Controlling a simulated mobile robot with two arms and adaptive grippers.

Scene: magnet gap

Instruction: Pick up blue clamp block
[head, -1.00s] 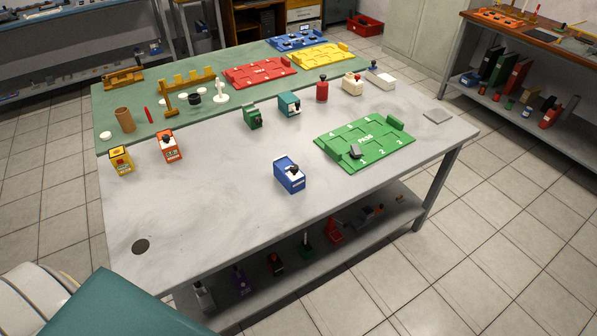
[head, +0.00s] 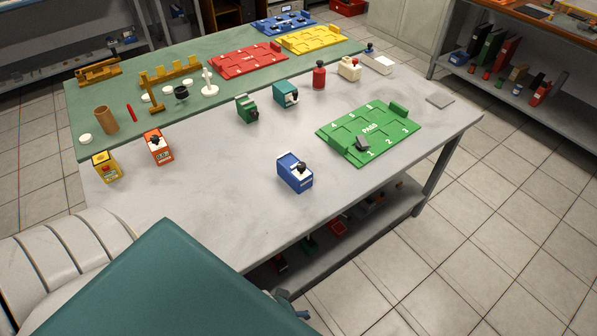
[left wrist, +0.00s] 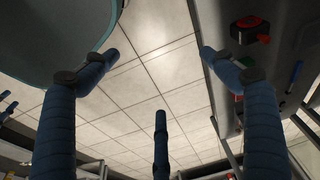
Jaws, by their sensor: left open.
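My right gripper is not in view.
A green pad (head: 368,134) with a dark piece on it lies right of the blue block. Green (head: 247,109) and teal (head: 286,94) blocks stand behind it; orange (head: 158,147) and yellow (head: 107,166) ones stand left. The lower shelf (head: 375,215) holds several items.

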